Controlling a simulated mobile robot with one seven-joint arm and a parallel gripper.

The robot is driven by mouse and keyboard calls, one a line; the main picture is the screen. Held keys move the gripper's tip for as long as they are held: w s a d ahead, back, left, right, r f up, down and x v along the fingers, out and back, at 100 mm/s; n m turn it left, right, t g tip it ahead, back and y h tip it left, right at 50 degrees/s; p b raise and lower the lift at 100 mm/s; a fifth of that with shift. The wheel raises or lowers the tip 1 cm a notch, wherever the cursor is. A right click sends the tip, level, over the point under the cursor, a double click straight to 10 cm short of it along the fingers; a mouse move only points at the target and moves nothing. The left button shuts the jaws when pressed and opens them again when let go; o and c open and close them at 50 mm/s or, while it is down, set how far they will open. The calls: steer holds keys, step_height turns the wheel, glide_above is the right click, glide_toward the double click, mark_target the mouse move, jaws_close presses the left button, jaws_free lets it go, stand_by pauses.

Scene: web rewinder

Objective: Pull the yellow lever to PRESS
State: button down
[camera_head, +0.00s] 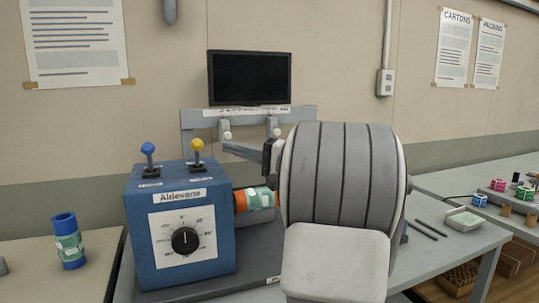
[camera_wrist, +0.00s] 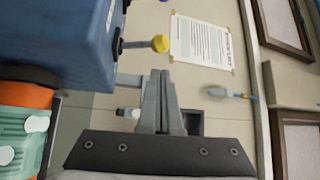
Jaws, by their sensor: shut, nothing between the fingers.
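The yellow lever (camera_head: 197,146) stands roughly upright on top of the blue Aldevane box (camera_head: 140,240), at the right of a blue-knobbed lever (camera_head: 148,150). The small labels by the levers are too small to read. My gripper (camera_head: 226,147) is to the right of the yellow lever, fingers pointing left towards it. In the wrist view my gripper (camera_wrist: 161,73) is shut and empty, its fingertips together. The yellow knob (camera_wrist: 160,43) shows just beyond the fingertips, apart from them, with its stem running left into the blue box (camera_wrist: 60,40).
An orange and green roll (camera_head: 254,199) sticks out from the box's right side, below my gripper. A dark screen (camera_head: 250,78) stands behind on a grey frame. A blue and green roll (camera_head: 67,241) stands on the left table. My arm hides the middle of the bench.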

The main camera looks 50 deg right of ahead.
steer(key=p+v, duration=0.1)
steer(key=v, duration=0.9)
steer(key=shift+s, duration=0.25)
steer(key=shift+f, duration=0.1)
